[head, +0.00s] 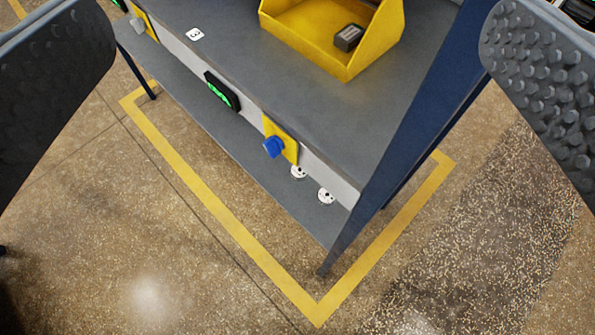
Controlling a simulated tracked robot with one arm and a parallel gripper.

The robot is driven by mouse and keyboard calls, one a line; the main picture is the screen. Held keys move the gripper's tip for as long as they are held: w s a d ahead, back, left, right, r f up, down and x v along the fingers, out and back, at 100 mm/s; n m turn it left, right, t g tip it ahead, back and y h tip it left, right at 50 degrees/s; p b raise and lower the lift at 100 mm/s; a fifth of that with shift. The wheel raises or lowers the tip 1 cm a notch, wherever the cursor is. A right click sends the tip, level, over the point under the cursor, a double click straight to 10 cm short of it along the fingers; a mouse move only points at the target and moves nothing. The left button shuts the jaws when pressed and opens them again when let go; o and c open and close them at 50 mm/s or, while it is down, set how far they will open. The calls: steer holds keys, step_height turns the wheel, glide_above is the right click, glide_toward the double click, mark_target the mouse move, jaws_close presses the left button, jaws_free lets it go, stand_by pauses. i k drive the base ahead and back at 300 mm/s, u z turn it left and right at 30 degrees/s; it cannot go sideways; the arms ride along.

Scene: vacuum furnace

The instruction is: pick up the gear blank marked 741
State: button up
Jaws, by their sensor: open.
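My gripper (297,40) is open and empty. Its two dark studded fingers show at the far left and far right edges, wide apart, with the workbench in view between them. No marking 741 can be read in this view, and I cannot tell which thing, if any, is that gear blank. My fingers are apart from both.
The grey bench top (270,75) carries a yellow bin (300,38) with a dark block (348,37) inside. A blue knob (273,147) and a green-lit display (222,91) sit on its front. A blue leg (400,140) stands right.

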mark_target(296, 174)
steer(key=z, duration=0.3)
steer(key=k, duration=1.25)
steer(key=u, duration=0.6)
steer(key=i, duration=1)
steer(key=z, duration=0.05)
